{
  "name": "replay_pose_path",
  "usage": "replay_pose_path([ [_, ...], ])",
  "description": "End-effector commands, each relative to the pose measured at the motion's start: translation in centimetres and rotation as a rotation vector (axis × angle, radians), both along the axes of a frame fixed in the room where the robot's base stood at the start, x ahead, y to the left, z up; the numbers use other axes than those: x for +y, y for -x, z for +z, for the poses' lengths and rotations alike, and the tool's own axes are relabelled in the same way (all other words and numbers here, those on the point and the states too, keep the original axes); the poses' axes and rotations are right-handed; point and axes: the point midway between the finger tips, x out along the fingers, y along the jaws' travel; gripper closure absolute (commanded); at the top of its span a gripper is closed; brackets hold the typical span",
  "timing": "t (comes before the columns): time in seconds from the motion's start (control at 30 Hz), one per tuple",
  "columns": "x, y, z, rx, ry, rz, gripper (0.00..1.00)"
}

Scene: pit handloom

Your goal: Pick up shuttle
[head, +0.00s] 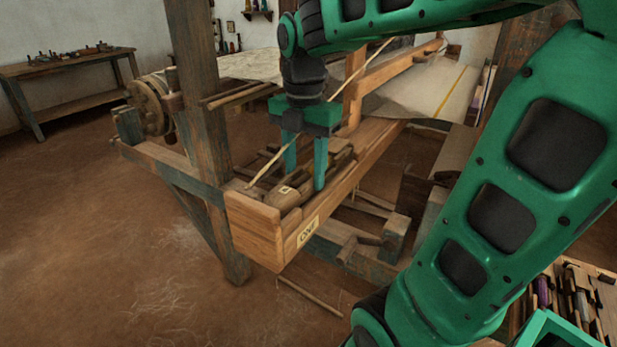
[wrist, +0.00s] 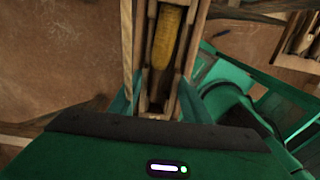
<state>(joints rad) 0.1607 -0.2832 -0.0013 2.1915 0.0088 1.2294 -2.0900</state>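The shuttle (head: 288,198) is a long wooden piece lying in the open box (head: 256,228) at the near end of a wooden beam of the loom. In the wrist view the shuttle (wrist: 146,62) shows as a narrow wooden frame around a yellow-brown wound bobbin (wrist: 167,38). My gripper (head: 305,178) points down over the box, its two green fingers spread on either side of the shuttle. In the wrist view my gripper (wrist: 160,100) has its fingers left and right of the shuttle. Its near end is partly hidden by the gripper body.
A thin stick or cord (head: 268,166) slants past the gripper. A thick loom post (head: 202,130) stands just left of the box. A workbench (head: 70,68) stands at the far left. A tray of tools (head: 575,300) is at the lower right. The earth floor at left is clear.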

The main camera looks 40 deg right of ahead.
Motion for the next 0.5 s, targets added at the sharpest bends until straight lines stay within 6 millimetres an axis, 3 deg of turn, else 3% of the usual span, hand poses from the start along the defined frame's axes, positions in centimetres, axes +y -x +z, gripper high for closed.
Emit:
replay_pose_path([
  [0.33, 0.0, 0.0, 0.3, -0.002, 0.0, 0.0, 0.86],
  [0.5, 0.0, -0.1, 2.4, -0.006, 0.001, 0.0, 0.86],
])
